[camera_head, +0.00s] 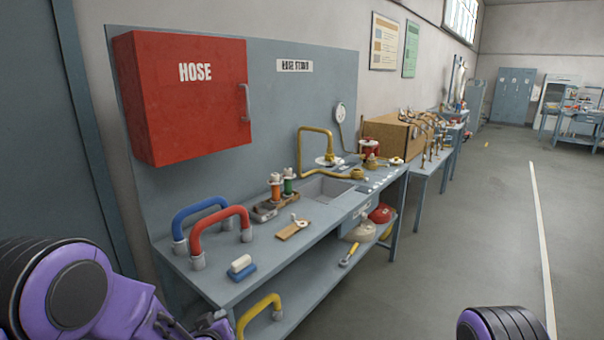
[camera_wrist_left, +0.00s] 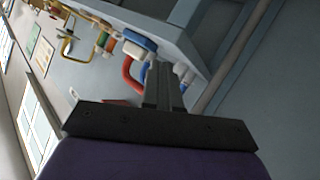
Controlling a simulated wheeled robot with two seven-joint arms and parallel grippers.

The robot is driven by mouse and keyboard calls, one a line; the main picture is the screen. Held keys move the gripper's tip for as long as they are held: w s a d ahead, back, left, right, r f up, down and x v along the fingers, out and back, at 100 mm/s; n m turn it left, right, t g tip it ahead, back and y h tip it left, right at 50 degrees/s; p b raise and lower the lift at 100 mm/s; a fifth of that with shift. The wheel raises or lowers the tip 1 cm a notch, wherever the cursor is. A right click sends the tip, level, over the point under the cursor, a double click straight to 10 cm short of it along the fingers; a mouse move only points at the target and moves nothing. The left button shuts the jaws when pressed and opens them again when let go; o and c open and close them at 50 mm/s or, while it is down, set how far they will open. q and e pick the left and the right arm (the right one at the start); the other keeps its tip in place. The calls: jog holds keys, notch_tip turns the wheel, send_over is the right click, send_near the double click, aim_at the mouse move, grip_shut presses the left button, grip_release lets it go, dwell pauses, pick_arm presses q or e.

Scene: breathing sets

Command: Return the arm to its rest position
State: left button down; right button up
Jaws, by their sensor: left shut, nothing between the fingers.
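My left arm (camera_head: 85,295) comes in at the lower left in the head view, beside the front left end of the grey workbench (camera_head: 215,280). In the left wrist view my left gripper (camera_wrist_left: 163,70) has its two dark fingers together, with nothing between them. The fingers overlap the view of the bench and its blue and red handles, and I cannot tell any contact. Part of my right arm (camera_head: 500,325) shows at the bottom edge in the head view; its gripper is out of view.
A blue handle (camera_head: 200,208) and a red handle (camera_head: 222,215) stand on the bench, with a red HOSE cabinet (camera_head: 185,100) above. A blue and white block (camera_head: 241,267) lies at the front edge. A yellow handle (camera_head: 262,305) is below. Open floor (camera_head: 450,240) lies right.

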pick_arm(q)
jog(key=s+a+f+g, duration=0.3)
jog(key=s+f, duration=0.4)
jog(key=s, duration=0.6)
jog(key=s+a+f+n+g+y, duration=0.1)
jog(key=s+a+f+g, duration=0.2)
jog(key=s+f, duration=0.4)
jog(key=s+a+f+g+y, duration=0.1)
jog(key=s+a+f+g, duration=0.3)
jog(key=s, duration=1.5)
notch_tip(320, 180, down, 4)
jog(key=shift+r, duration=0.25)
jog(key=shift+s, duration=0.1)
